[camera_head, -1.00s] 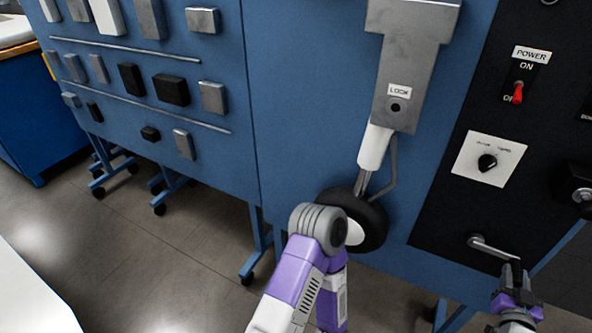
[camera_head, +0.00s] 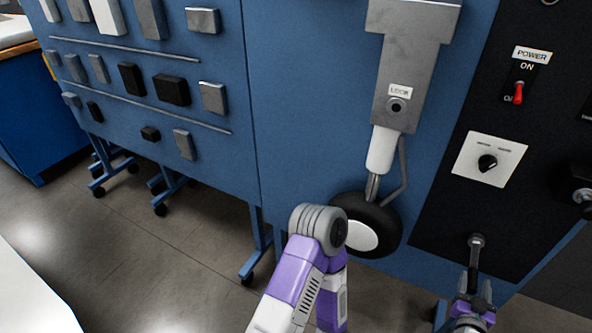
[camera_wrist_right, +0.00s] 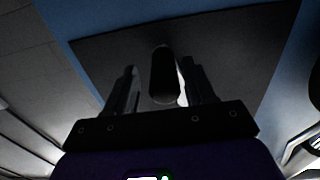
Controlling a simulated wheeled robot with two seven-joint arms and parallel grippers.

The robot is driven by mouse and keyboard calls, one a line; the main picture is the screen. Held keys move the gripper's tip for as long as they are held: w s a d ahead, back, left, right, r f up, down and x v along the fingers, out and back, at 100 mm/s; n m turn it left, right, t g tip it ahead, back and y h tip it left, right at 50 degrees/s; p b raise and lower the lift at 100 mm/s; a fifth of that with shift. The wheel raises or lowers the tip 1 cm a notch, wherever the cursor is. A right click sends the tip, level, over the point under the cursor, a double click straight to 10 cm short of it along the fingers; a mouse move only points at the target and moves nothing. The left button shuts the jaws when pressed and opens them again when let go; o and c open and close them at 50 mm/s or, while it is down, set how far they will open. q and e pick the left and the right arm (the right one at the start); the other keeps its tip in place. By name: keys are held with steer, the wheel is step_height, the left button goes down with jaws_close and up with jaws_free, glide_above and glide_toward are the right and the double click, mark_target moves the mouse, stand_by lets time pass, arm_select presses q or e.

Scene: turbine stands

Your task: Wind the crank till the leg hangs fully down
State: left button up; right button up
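The landing leg (camera_head: 381,150) hangs below the grey housing (camera_head: 408,75) on the blue panel, close to in line with it. Its black wheel (camera_head: 385,218) is at the bottom, partly hidden by my arm. The crank (camera_head: 476,252) sits low on the black panel and its arm points down from its pivot. My right gripper (camera_head: 472,286) is at the crank's lower end. My left gripper is not in view.
A LOCK label and round hole (camera_head: 397,105) are on the housing. The black panel holds a red power switch (camera_head: 518,93) and a knob plate (camera_head: 488,160). A blue board (camera_head: 150,50) with grey and black blocks stands left. Open floor lies below it.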

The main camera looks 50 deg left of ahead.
steer(key=shift+o, duration=1)
steer(key=shift+d, duration=0.1)
steer(key=shift+v, duration=3.5)
steer(key=s+d+f+m+g+h+p, duration=0.2)
steer(key=s+d+f+m+g+p, duration=0.15)
steer(key=s+f+g+p, duration=0.45)
steer(key=s+f+m+g, duration=0.1)
steer(key=s+g, duration=0.3)
steer(key=s, duration=0.6)
steer(key=s+d+f+m+g+p, duration=0.1)
steer(key=s+f+m+g, duration=0.1)
steer(key=s, duration=0.9)
steer(key=f+g, duration=0.1)
steer(key=g, duration=0.1)
steer(key=shift+d+g+y, duration=0.25)
steer(key=shift+g+y, duration=0.05)
steer(key=shift+g, duration=0.1)
